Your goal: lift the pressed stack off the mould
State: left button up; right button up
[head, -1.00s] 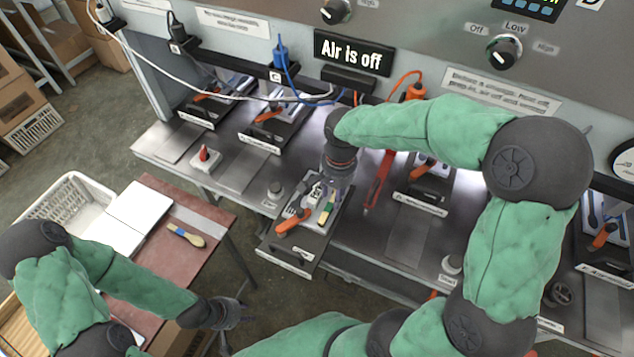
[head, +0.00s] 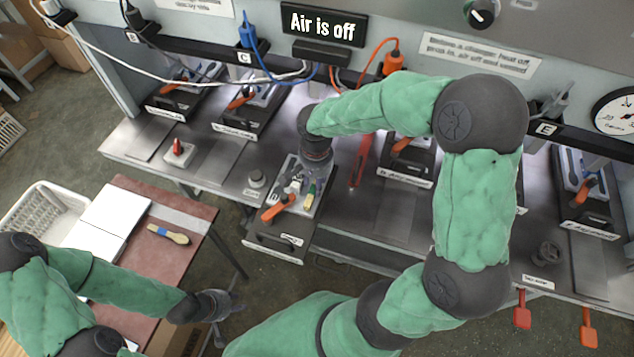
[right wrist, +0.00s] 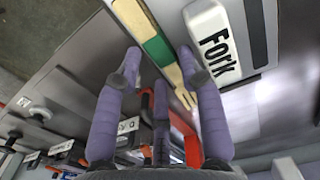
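The pressed stack is a pale wooden strip with a green band (right wrist: 158,48) and a forked end, seen in the right wrist view. In the head view, its green band (head: 309,194) shows on the grey mould (head: 312,211) in the pulled-out middle station, beside an orange clamp handle (head: 278,208). My right gripper (head: 300,184) is above the far part of this mould. In the right wrist view its fingers (right wrist: 162,72) are apart, with the strip showing between and beyond them; contact cannot be told. My left gripper (head: 230,311) is open and empty, low at the left.
Other press stations with orange handles line the metal bench (head: 215,160). A sign (head: 324,23) reads "Air is off". A reddish table (head: 185,262) holds white boards (head: 112,215) and a brush-like tool (head: 168,234).

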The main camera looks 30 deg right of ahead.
notch_tip(320, 180, down, 2)
jog(key=shift+f, duration=0.1)
grip_shut()
